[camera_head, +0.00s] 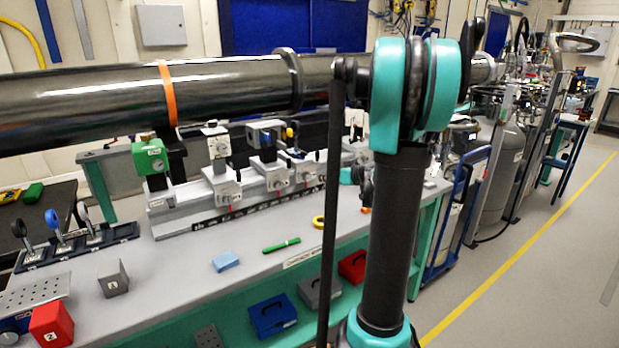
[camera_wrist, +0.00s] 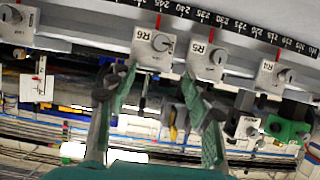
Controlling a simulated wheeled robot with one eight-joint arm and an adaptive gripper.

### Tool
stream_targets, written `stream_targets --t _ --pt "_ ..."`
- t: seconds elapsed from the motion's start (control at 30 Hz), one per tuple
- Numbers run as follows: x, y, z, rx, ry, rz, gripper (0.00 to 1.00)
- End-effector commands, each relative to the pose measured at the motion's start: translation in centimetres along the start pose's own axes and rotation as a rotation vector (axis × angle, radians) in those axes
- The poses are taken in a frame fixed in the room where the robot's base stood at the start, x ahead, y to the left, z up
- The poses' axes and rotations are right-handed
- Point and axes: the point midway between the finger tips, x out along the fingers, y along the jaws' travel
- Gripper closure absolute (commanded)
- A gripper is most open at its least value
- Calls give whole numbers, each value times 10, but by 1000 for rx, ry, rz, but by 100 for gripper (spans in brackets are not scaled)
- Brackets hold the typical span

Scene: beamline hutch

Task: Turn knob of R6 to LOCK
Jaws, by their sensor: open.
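In the wrist view, R6 is a light grey block (camera_wrist: 150,50) with a black "R6" label, mounted on the rail. Its round grey knob (camera_wrist: 161,42) sits beside the label, with a dark mark on its face. I cannot read a LOCK marking or tell the knob's setting. My gripper (camera_wrist: 156,82) is open, with its two green-padded fingers apart. Its fingertips show just below R6 in the picture, one on either side of it, and nothing is between them at the knob. In the head view my gripper is hidden, and I cannot tell which block is R6.
Blocks R5 (camera_wrist: 207,60) and R4 (camera_wrist: 273,78) stand close to R6 along the numbered scale (camera_wrist: 235,22). In the head view, the bench (camera_head: 200,285) holds a green marker (camera_head: 281,245), a blue block (camera_head: 226,261) and a red block (camera_head: 51,325). Its front middle is mostly clear.

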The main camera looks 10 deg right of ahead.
Motion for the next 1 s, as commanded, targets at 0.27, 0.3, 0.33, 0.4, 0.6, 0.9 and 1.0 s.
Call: stream_targets --t 0.27,0.3,0.33,0.4,0.6,0.9,1.0 --pt "56 -1 0 -2 -1 -3 50" --pt "63 -2 1 -2 -2 -4 50" --pt "69 -1 0 -2 -2 -4 50" --pt "83 -1 0 -2 -1 -3 50" --pt "118 -1 1 -2 -2 -2 50" --pt "143 -1 1 -1 -2 -1 50" --pt "144 -1 1 -1 -2 -1 50"
